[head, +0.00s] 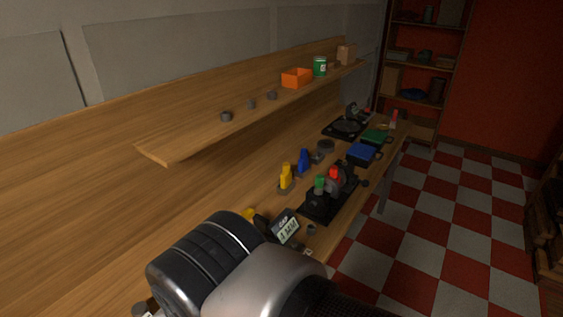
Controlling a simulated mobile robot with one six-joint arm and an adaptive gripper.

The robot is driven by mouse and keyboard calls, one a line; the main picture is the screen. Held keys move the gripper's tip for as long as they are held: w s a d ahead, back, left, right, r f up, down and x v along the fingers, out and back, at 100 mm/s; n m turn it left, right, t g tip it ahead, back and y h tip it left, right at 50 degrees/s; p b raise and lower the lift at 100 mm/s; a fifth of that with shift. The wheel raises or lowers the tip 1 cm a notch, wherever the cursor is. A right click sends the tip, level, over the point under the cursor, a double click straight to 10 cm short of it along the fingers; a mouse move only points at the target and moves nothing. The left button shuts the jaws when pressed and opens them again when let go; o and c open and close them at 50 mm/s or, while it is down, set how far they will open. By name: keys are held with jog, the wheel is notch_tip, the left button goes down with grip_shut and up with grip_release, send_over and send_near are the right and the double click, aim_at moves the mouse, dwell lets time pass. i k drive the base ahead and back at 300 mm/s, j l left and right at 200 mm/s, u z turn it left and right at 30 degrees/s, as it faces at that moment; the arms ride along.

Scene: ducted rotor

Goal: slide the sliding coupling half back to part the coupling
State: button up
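A black base plate (317,208) on the workbench carries a small dark machine (340,183) with a red part (334,173) and a green part (319,183). The coupling is probably on this machine, but it is too small and dark for me to tell its halves apart or see whether they touch. My own arm fills the lower middle of the view and covers the near part of the bench. My gripper cannot be made out.
A sign reading "4 MM" (288,231) stands near my arm. Yellow (286,176) and blue (304,162) upright items stand left of the machine; a blue box (361,154) is behind it. A shelf (190,135) overhangs the bench. Checkered floor is open at right.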

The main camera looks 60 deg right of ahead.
aim_at(348, 179)
jog(key=z, duration=2.35)
